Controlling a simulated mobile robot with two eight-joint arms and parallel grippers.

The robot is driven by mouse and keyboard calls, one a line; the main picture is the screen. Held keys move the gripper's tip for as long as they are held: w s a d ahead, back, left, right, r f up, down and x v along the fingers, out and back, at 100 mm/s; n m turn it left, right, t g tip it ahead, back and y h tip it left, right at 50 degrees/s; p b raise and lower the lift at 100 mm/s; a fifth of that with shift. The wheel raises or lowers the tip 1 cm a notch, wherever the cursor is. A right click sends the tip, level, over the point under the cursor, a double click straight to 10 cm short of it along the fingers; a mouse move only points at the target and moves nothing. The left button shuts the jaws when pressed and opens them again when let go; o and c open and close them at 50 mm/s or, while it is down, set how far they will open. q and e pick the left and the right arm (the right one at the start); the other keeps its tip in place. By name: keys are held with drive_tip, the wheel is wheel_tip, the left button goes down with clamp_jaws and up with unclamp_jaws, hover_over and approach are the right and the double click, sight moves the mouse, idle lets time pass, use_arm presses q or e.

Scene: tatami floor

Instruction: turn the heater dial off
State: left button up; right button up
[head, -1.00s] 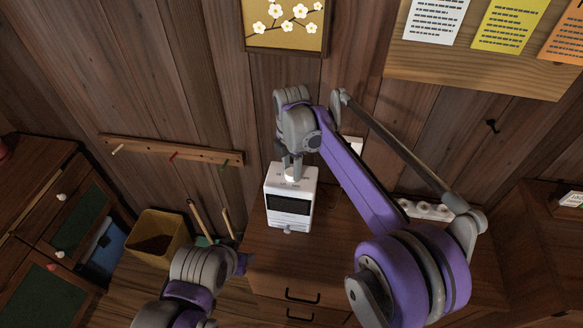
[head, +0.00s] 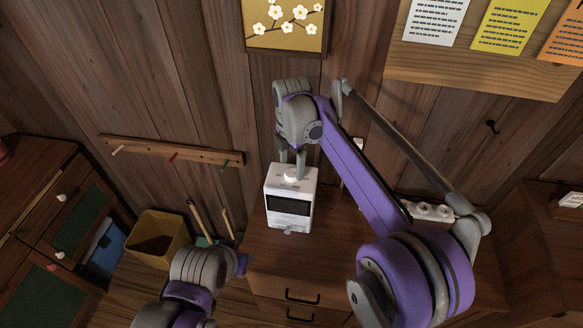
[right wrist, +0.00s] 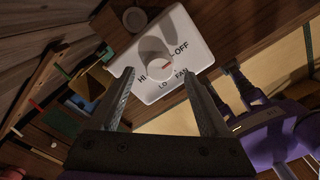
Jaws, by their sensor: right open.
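The heater (head: 290,205) is a white box with a dark front panel, standing upright on a wooden cabinet. Its round white dial (right wrist: 157,65) is on the top face, with HI, OFF, LO and FAN printed around it. The dial also shows in the head view (head: 292,174). My right gripper (right wrist: 159,76) is open, pointing down at the dial, with one finger on each side and nothing held. I cannot tell whether they touch it. My left gripper (head: 242,263) is low, left of the cabinet; its fingers are unclear.
The wooden cabinet (head: 265,262) has dark drawer handles. A power strip (head: 428,211) lies at the back right. A yellow bin (head: 155,238) stands on the floor to the left. A peg rail (head: 170,150) and a flower picture (head: 286,25) are on the wall behind.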

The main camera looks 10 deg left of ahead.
sight(293, 173)
wheel_tip(293, 173, up, 8)
drive_tip(key=shift+r+p, duration=0.2)
drive_tip(key=shift+p, duration=0.15)
drive_tip(key=s+d+m+t, duration=0.1)
drive_tip(key=s+d+m, duration=0.3)
drive_tip(key=d+m, duration=0.3)
drive_tip(key=s+d+m+t, duration=0.1)
drive_tip(key=s+d+m, duration=0.35)
drive_tip(key=d, duration=0.45)
drive_tip(key=s+d+f+m+t, duration=0.2)
drive_tip(key=s+d+f+m, duration=0.4)
drive_tip(key=s+m, duration=0.2)
drive_tip(key=s+d+f+m+t, duration=0.1)
drive_tip(key=s+d+f+m, duration=0.5)
drive_tip(key=s+m, duration=0.1)
drive_tip(key=shift+s+m+t, duration=0.35)
drive_tip(key=shift+s+t, duration=0.05)
drive_tip(key=shift+s, duration=0.4)
